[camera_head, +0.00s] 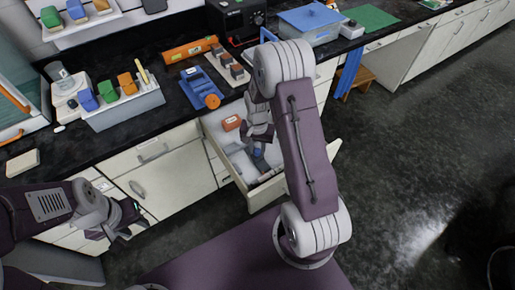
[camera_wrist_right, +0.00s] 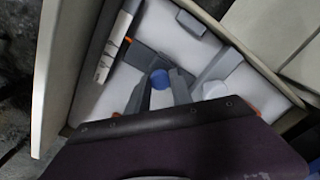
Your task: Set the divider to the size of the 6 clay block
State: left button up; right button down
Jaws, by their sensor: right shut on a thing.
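The open drawer (camera_head: 243,190) holds grey divider pieces on a white floor; the drawer also fills much of the right wrist view (camera_wrist_right: 50,75). An orange block (camera_head: 232,122) lies in the drawer's back part. I cannot read a 6 on any block. My left gripper (camera_head: 133,214) hangs empty in front of the cabinets, too small to judge its opening.
The drawer walls surround my right gripper.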

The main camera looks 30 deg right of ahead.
dwell(0.8)
jog(key=shift+d+r, duration=0.15)
jog(key=shift+d, duration=0.4)
jog(key=shift+w+d+p, duration=0.1)
jog(key=shift+d+p, duration=0.2)
jog(key=shift+d, duration=0.25)
jog(key=c, duration=1.1)
grip_release()
jog(key=shift+c, duration=0.2)
jog(key=shift+a, duration=0.1)
notch_tip(320, 180, up, 9)
